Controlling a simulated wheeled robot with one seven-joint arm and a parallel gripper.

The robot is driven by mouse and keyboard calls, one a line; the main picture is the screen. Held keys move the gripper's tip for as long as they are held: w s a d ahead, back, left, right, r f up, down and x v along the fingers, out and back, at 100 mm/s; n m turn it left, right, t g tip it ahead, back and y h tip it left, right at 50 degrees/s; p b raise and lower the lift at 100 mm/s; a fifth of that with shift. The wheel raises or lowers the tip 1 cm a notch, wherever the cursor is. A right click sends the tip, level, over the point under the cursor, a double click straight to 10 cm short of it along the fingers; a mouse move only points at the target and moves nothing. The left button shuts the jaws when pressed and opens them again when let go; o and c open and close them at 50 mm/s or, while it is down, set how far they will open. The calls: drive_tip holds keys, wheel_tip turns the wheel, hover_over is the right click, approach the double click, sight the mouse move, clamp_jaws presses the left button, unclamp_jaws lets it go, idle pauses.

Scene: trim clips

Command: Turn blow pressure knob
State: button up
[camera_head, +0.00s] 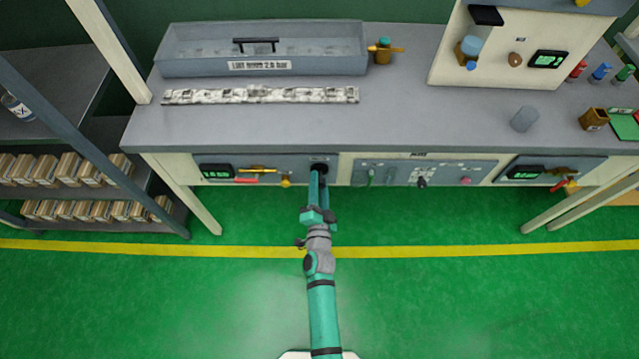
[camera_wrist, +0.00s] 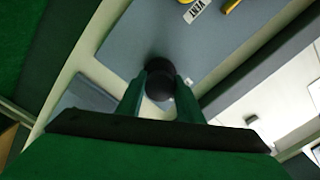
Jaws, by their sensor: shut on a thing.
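A black round knob (camera_wrist: 160,72) sticks out from the grey front panel under the bench. My gripper (camera_wrist: 160,88) reaches it with one green finger on each side and is shut on it. In the head view my gripper (camera_head: 319,176) is at the right end of the left panel (camera_head: 225,161), and the arm and fingers hide part of the knob. The small label above the knob is too small to read there. Whether the knob is turned from its rest position cannot be told.
The left panel carries a green-digit display (camera_head: 216,171), a yellow handle (camera_head: 257,170), a red lever (camera_head: 246,181) and a brass knob (camera_head: 286,181). A middle panel (camera_head: 400,173) with switches is close on the right. A shelf (camera_head: 75,192) with boxes stands left. The floor in front is clear.

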idle(0.4)
drive_tip(key=o, duration=1.1)
drive_tip(key=shift+c, duration=0.2)
drive_tip(key=shift+s, duration=0.1)
drive_tip(key=s, duration=1)
drive_tip(key=shift+s, duration=0.25)
